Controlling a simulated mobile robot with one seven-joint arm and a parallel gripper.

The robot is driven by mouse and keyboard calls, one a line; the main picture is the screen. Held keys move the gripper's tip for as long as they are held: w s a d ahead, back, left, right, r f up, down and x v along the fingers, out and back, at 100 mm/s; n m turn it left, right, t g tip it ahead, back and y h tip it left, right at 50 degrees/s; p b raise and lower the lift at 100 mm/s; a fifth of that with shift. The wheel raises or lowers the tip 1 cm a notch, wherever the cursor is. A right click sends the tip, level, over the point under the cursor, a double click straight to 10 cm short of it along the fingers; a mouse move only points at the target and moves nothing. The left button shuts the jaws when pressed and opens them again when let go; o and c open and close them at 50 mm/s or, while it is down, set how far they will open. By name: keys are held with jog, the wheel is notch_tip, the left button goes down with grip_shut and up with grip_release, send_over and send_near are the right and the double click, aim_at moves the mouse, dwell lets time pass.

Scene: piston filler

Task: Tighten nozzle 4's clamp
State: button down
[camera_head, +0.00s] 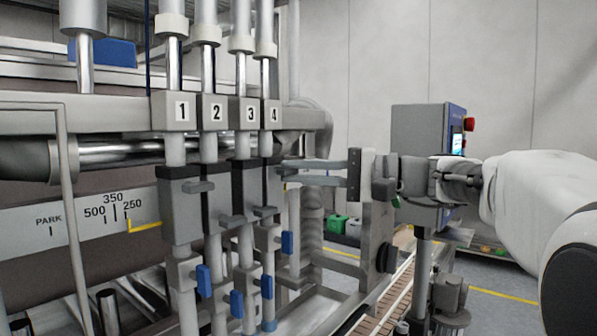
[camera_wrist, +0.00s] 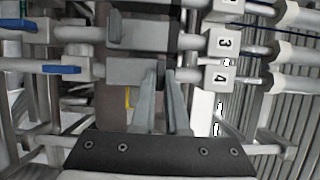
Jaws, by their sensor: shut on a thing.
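Four upright nozzles carry number plates, and the plate of nozzle 4 (camera_head: 274,113) is the rightmost. Its plate also shows in the wrist view (camera_wrist: 219,77). Below it is nozzle 4's grey clamp block (camera_wrist: 125,72) with a dark band. My gripper (camera_head: 284,172) reaches in from the right at the height of this block. In the wrist view, my gripper's fingers (camera_wrist: 161,75) are shut on a small dark clamp handle (camera_wrist: 160,67) at the block. The fingers hide part of the handle, so its exact angle is hard to tell.
The clamp of nozzle 3 (camera_wrist: 140,35) is close beside. Blue levers (camera_head: 287,243) hang on the lower nozzle parts. A grey upright bracket (camera_head: 375,235) stands close below my wrist. A control box with a red button (camera_head: 469,124) is behind, and a conveyor (camera_head: 385,300) runs below.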

dwell(0.3)
jog(key=c, duration=0.9)
grip_release()
jog(key=shift+d, duration=0.1)
jog(key=b+v, duration=0.1)
jog(key=v, duration=1.6)
jog(key=shift+s+d, duration=0.15)
